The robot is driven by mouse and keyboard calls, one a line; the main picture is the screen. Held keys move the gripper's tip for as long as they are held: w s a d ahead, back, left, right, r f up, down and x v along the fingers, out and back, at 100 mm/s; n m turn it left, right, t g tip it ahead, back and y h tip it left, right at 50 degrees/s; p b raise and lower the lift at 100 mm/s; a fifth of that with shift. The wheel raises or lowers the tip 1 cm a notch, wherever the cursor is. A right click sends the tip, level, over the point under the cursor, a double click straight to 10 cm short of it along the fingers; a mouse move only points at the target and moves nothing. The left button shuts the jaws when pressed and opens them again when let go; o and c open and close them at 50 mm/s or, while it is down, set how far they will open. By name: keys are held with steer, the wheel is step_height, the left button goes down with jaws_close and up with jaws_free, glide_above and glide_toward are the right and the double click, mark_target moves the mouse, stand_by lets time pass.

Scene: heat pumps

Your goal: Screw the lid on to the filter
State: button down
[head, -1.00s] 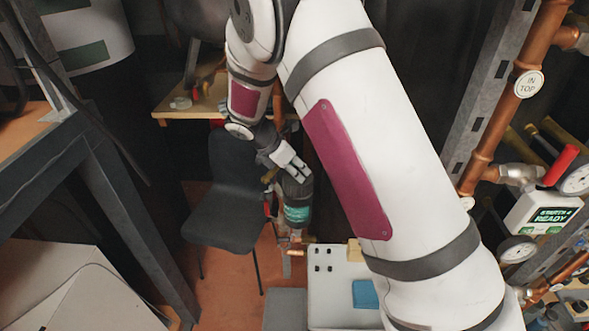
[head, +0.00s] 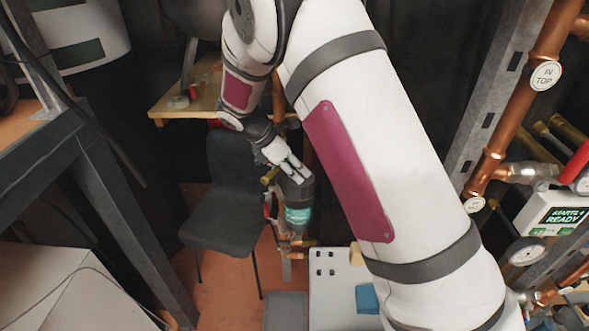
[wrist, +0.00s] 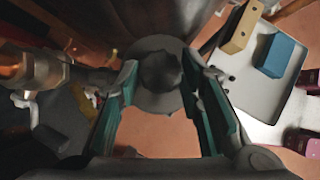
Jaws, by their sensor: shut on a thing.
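The filter (head: 297,217) is a dark upright cylinder with a teal label, in the middle of the head view, on copper pipework. My gripper (head: 294,173) is at its top end, coming down from the upper left. In the wrist view, my gripper (wrist: 162,92) has its two teal-lined fingers on either side of the dark round lid (wrist: 160,72), shut on its raised middle. The lid is over the filter's top. The fingers hide part of it, and I cannot tell whether its thread is engaged.
A dark chair (head: 228,210) stands just left of the filter. A white panel (head: 335,285) with a blue block (head: 367,298) lies below right. Copper pipes (head: 515,120) with gauges rise at the right. A metal-framed bench (head: 95,170) is at the left.

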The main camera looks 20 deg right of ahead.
steer(key=shift+w+r+m+g+b, duration=0.1)
steer(key=shift+w+m+g+b, duration=0.1)
steer(key=shift+m+g+b, duration=0.3)
steer(key=shift+w+m+g+b, duration=0.15)
steer(key=shift+m+g+b, duration=0.35)
steer(key=shift+m+b, duration=0.5)
steer(key=shift+m, duration=0.6)
steer(key=shift+g, duration=0.3)
steer(key=shift+w+m+g+b, duration=0.15)
steer(key=shift+m+g+b, duration=0.25)
steer(key=shift+m+b, duration=0.55)
steer(key=shift+d+m+g+y+b, duration=0.1)
steer(key=shift+m+g+y+b, duration=0.3)
steer(key=shift+m, duration=0.35)
steer(key=shift+w+d+m+g+y+b, duration=0.1)
steer(key=shift+m+g+y+b, duration=0.3)
steer(key=shift+m, duration=0.45)
steer(key=shift+w+m+g+y+b, duration=0.1)
steer(key=shift+m+g+y+b, duration=0.1)
steer(key=shift+m+g+b, duration=0.4)
steer(key=shift+m, duration=0.35)
